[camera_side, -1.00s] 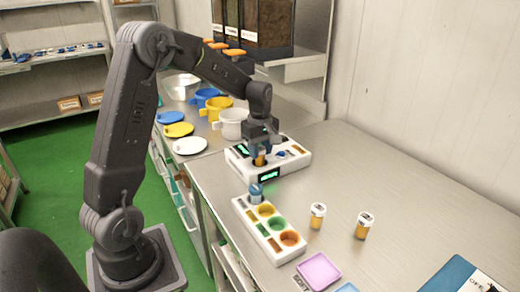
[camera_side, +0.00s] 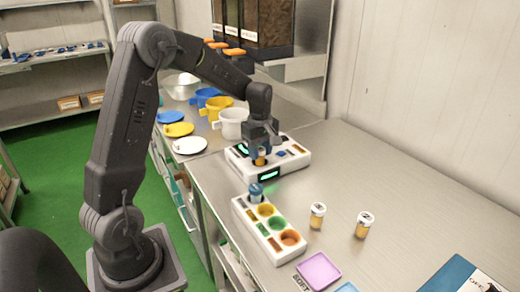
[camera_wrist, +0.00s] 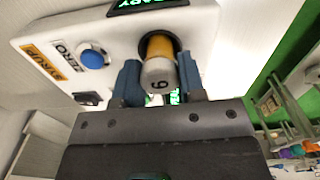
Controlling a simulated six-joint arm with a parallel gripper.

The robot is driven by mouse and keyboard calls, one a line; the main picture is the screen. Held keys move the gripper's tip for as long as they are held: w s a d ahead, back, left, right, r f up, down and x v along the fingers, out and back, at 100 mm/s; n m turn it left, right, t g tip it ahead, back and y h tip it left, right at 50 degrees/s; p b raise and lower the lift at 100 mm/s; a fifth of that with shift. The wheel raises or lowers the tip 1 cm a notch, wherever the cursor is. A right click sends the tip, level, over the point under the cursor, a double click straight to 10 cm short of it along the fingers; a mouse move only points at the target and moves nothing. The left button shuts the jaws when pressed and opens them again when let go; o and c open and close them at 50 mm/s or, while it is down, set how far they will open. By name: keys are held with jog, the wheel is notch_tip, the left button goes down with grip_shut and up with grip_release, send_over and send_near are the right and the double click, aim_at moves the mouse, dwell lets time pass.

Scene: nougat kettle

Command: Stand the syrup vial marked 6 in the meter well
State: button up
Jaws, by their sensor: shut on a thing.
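The syrup vial marked 6 (camera_wrist: 159,72) has an amber body and a pale cap bearing the 6. It shows small in the side view (camera_side: 260,158). My gripper (camera_wrist: 160,82) is shut on it, one blue finger on each side; in the side view my gripper (camera_side: 261,154) is over the meter. The white meter (camera_side: 295,160) has a lit green display and a dark round well (camera_wrist: 142,48). The vial's lower end lines up with the well and appears to enter it. How deep it sits is hidden.
A blue button (camera_wrist: 92,54) is beside the well. A white rack (camera_side: 262,234) with coloured wells and a blue vial (camera_side: 255,191) stands in front. Two amber vials (camera_side: 317,216) (camera_side: 363,225) and a purple tray (camera_side: 319,271) are on the bench. The right side is mostly clear.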

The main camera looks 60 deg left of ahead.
aim_at(260, 149)
jog(key=shift+f, duration=0.4)
jog(key=o, duration=0.6)
jog(key=shift+o, duration=0.2)
jog(key=shift+r, duration=5.55)
